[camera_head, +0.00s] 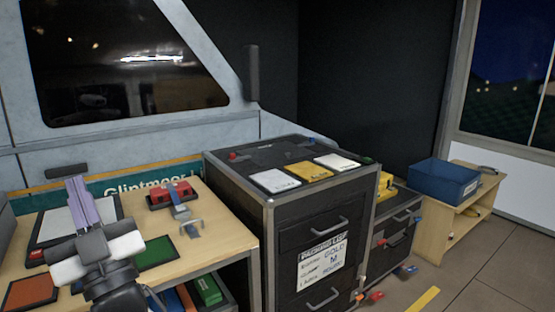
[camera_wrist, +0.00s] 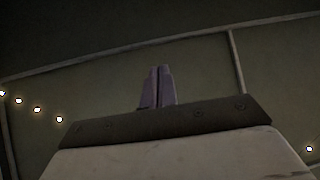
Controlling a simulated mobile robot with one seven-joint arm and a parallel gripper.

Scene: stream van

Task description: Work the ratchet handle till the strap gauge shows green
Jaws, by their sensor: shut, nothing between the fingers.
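A red ratchet block (camera_head: 160,198) sits on the light wood bench at the left. A blue-grey strap or lever part (camera_head: 180,212) runs from it toward the bench's front edge, with a grey metal bracket (camera_head: 192,228) at its end. I cannot tell which part is the handle, and no gauge colour can be made out. My gripper (camera_head: 76,182) is shut and empty, its purple fingers pointing up, left of the ratchet and apart from it. In the wrist view the fingertips (camera_wrist: 159,72) are together against a dark wall, with no ratchet in sight.
The bench (camera_head: 215,240) also bears a grey-white panel behind my gripper, a green mat (camera_head: 156,252) and an orange-brown mat (camera_head: 30,291). A black drawer cabinet (camera_head: 312,228) stands close on the right, with cards on top. A blue bin (camera_head: 443,182) sits farther right.

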